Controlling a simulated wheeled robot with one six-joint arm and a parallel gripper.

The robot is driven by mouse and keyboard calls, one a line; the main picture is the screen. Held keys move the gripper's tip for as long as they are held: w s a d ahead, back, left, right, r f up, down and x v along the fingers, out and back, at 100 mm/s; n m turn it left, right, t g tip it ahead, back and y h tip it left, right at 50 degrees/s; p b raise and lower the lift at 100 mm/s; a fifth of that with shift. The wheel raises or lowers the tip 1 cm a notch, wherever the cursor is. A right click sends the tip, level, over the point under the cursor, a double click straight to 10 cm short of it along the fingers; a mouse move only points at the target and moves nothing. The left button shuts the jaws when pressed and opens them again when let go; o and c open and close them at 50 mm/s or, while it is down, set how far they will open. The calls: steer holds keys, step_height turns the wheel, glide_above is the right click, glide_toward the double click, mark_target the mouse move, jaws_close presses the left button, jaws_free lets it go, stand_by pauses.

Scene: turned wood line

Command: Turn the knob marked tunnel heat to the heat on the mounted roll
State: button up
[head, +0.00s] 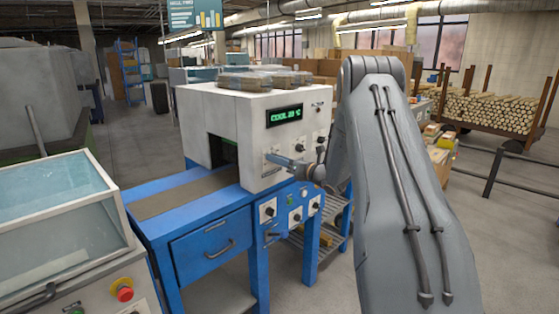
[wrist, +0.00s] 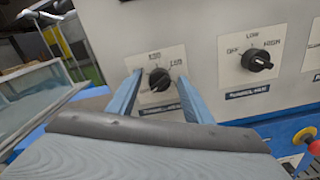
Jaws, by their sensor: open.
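A round black knob (wrist: 159,79) sits on a pale plate on the white machine's front in the wrist view. Numbers are printed around it, too small to read surely. A dark label (wrist: 160,108) below it is partly legible at best. My gripper (wrist: 160,76) is open, with one blue finger on each side of the knob; contact is not clear. In the head view my gripper (head: 285,162) reaches the white tunnel machine (head: 208,118) and hides part of the panel. The machine's display (head: 285,115) reads COOL and about 23 °C. I cannot make out a mounted roll.
A second black knob (wrist: 257,62), marked OFF, LOW and HIGH, is right of the first. More switches sit on the blue stand (head: 210,240) below. A glass-lidded machine (head: 60,210) with a red button (head: 122,290) stands at left. Open floor lies behind.

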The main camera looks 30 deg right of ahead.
steer(key=c, duration=1.1)
steer(key=shift+o, duration=0.2)
steer(key=shift+m, duration=0.3)
